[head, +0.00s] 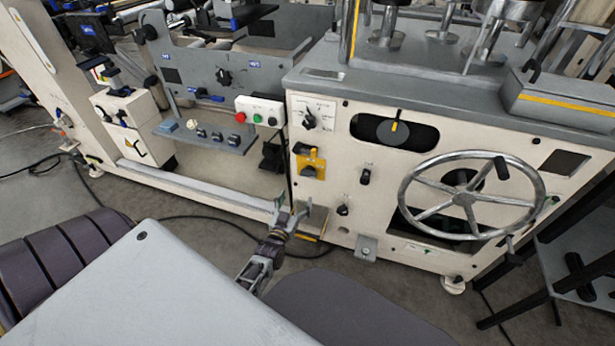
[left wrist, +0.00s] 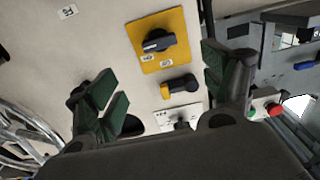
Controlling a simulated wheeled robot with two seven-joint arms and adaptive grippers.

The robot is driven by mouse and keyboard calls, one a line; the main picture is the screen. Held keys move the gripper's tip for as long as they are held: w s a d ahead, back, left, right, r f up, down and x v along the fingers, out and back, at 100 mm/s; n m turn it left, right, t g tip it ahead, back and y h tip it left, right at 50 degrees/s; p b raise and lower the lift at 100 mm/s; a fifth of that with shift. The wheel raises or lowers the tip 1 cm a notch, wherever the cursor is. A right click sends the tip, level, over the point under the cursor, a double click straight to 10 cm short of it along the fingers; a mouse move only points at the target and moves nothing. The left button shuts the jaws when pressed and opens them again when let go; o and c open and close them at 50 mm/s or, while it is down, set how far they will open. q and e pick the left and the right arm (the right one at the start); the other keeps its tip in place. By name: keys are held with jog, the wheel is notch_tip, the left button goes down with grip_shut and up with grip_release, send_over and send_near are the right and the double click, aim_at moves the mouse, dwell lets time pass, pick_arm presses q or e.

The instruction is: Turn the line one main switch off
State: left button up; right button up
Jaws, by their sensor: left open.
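A yellow plate (head: 318,168) with a dark rotary switch is on the cream machine front, left of the handwheel. In the left wrist view, the dark rotary knob (left wrist: 160,41) lies sideways across this plate, with a pale mark on its left end. Small labels by it are too blurred to read surely. My left gripper (head: 291,210) is in front of the panel, below the yellow plate. In the left wrist view its dark green fingers (left wrist: 160,82) are spread apart and empty, with the plate beyond them. My right gripper is not in view.
A dark handle with a yellow end (left wrist: 180,85) and a white-plated selector (head: 311,119) are close to the yellow plate. A push-button box (head: 260,111) is to the left. The large handwheel (head: 468,198) stands out at the right. A grey surface (head: 150,295) fills the front left.

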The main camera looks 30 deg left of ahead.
aim_at(308, 175)
pick_arm(q)
jog(key=shift+b+x, duration=1.1)
jog(key=shift+x, duration=3.35)
jog(key=shift+b+x, duration=0.35)
jog(key=shift+x, duration=1.6)
jog(key=shift+w+b, duration=0.3)
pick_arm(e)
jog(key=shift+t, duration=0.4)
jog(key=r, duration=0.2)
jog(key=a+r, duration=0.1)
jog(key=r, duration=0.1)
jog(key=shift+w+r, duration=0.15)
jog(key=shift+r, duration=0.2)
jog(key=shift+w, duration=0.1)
pick_arm(q)
jog(key=c, duration=1)
